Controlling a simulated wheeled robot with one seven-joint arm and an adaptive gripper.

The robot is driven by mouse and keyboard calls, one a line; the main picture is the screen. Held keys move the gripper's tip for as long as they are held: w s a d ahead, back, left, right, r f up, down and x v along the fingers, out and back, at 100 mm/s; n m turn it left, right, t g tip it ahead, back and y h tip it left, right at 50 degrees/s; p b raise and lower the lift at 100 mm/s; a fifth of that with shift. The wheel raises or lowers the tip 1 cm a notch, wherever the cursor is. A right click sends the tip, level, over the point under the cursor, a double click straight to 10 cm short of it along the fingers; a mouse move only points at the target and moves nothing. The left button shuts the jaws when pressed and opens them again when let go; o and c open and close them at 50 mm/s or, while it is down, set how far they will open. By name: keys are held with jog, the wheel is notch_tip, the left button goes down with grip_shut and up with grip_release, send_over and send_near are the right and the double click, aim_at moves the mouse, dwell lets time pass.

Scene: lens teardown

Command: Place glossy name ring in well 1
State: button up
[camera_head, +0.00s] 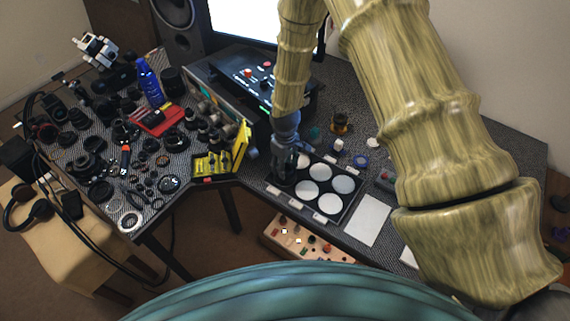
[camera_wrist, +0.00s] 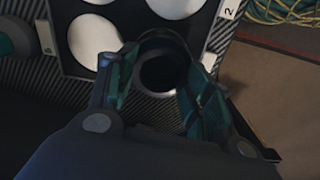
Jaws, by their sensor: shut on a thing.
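The black tray (camera_head: 329,209) with several round white wells lies on the patterned desk. My gripper (camera_head: 286,168) points down over the tray's left end in the head view. In the wrist view my gripper (camera_wrist: 160,78) is shut on a dark, slightly shiny ring (camera_wrist: 148,51), with one finger on each side. The ring is at a corner of the tray (camera_wrist: 198,22), beside the white wells. I cannot tell whether it touches the tray or hangs just above it. A label reading 2 (camera_wrist: 230,10) is on the tray's edge; well 1's label cannot be read.
A yellow case (camera_head: 240,146) stands open left of my gripper. A white sheet (camera_head: 367,220) lies right of the tray. Small jars and a blue ring (camera_head: 361,161) stand behind it. Lens parts crowd the left table.

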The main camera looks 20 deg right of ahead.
jog(key=shift+f, duration=0.1)
jog(key=o, duration=1.3)
jog(key=shift+o, duration=0.2)
notch_tip(320, 180, up, 12)
jog(key=b, duration=0.4)
